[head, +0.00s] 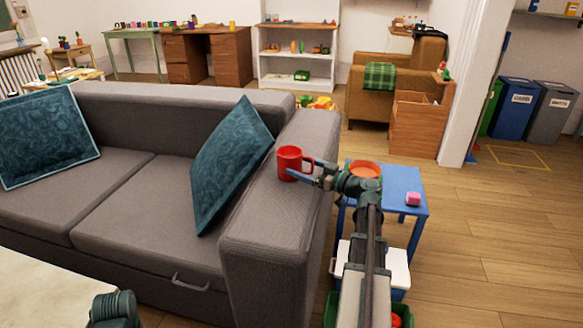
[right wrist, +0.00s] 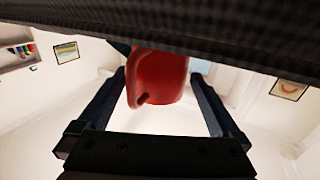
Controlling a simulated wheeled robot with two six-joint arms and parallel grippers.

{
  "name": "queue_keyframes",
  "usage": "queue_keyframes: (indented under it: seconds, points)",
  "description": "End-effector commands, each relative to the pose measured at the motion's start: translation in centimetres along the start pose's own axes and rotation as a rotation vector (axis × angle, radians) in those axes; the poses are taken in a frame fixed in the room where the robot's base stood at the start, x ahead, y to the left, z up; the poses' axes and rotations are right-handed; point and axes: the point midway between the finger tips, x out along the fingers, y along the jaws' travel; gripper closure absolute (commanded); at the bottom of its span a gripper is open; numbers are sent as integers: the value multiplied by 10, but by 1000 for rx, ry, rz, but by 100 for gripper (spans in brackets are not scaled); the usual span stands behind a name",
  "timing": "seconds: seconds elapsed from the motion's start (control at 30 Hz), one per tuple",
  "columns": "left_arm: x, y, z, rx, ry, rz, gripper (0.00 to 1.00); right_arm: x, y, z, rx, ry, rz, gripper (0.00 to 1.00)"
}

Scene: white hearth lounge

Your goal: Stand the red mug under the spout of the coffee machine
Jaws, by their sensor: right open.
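The red mug (head: 289,160) stands upright on the sofa's grey armrest (head: 285,205), its handle turned toward my right gripper (head: 305,173). That gripper is open, with its fingers reaching low along the armrest at the mug's right side. In the right wrist view, which is upside down, the mug (right wrist: 165,75) hangs between the two spread fingers, with gaps on both sides. The coffee machine and its spout are not in view. My left gripper is not in view; only a dark joint of that arm shows at the bottom left.
A blue table (head: 408,186) right of the armrest holds an orange-red bowl (head: 364,169) and a pink block (head: 413,198). A teal cushion (head: 230,160) leans near the armrest's left side. Open wooden floor lies at the right. Bins (head: 515,105) stand at the far right.

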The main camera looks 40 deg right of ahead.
Motion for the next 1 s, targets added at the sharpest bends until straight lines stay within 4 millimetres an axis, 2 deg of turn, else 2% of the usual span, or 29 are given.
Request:
queue_keyframes:
  seconds: [0.03, 0.13, 0.37, 0.83, 1.0]
  points:
    - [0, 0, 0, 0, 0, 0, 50, 10, 1, 0, 0, 0, -3, 0]
    - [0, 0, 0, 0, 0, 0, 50, 19, 1, 0, 0, 0, -1, 0]
    - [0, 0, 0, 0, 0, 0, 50, 20, 0, 0, 0, 0, 1, 2]
    - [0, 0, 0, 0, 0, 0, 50, 19, 0, 0, 0, 0, 0, 86]
    - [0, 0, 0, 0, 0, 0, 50, 19, 0, 0, 1, 1, 0, 89]
